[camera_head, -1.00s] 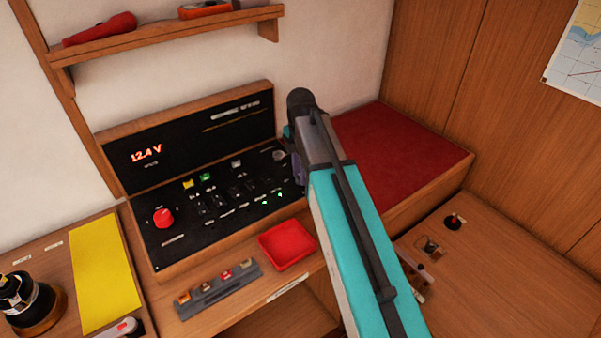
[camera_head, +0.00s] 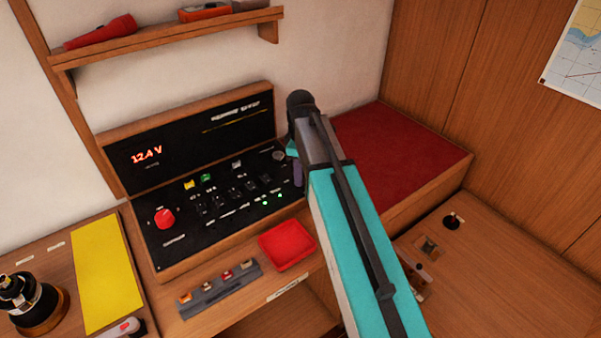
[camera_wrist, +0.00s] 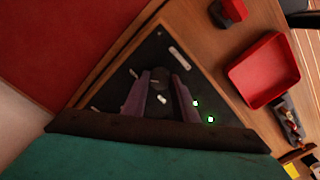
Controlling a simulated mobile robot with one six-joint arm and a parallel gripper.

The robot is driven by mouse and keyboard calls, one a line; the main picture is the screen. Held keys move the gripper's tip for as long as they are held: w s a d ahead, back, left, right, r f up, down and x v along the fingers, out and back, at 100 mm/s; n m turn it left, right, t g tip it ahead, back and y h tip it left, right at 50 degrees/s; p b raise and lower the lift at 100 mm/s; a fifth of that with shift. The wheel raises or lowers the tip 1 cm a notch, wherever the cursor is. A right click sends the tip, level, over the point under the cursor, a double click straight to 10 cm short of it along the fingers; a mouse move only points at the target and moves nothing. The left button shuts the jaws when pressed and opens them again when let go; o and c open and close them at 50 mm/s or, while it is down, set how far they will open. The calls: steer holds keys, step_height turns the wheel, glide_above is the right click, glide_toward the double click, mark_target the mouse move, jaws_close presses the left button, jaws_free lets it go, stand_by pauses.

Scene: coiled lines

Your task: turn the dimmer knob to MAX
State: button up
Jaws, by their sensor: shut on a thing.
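In the wrist view a dark round knob (camera_wrist: 158,77) sits on the black panel between the two purple fingers of my gripper (camera_wrist: 161,82). The fingers are shut on it, one on each side. I cannot read the knob's pointer or a MAX mark. In the head view my gripper (camera_head: 298,172) is down at the right end of the switch panel (camera_head: 190,243), and the arm hides most of the hold.
A grey round piece (camera_head: 279,155) lies close left of the gripper. A red knob (camera_head: 164,218) and several switches fill the panel. A red tray (camera_head: 287,261) is in front; a red cushion (camera_head: 400,150) is to the right. A shelf (camera_head: 165,38) hangs above.

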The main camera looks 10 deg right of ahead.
steer(key=m, duration=1.3)
steer(key=shift+p, duration=0.4)
steer(key=shift+m, duration=0.3)
steer(key=o, duration=1.1)
steer(key=shift+c, duration=0.2)
steer(key=shift+r, duration=0.1)
step_height(320, 180, up, 14)
steer(key=p, duration=0.8)
steer(key=shift+f, duration=0.2)
steer(key=shift+f, duration=0.1)
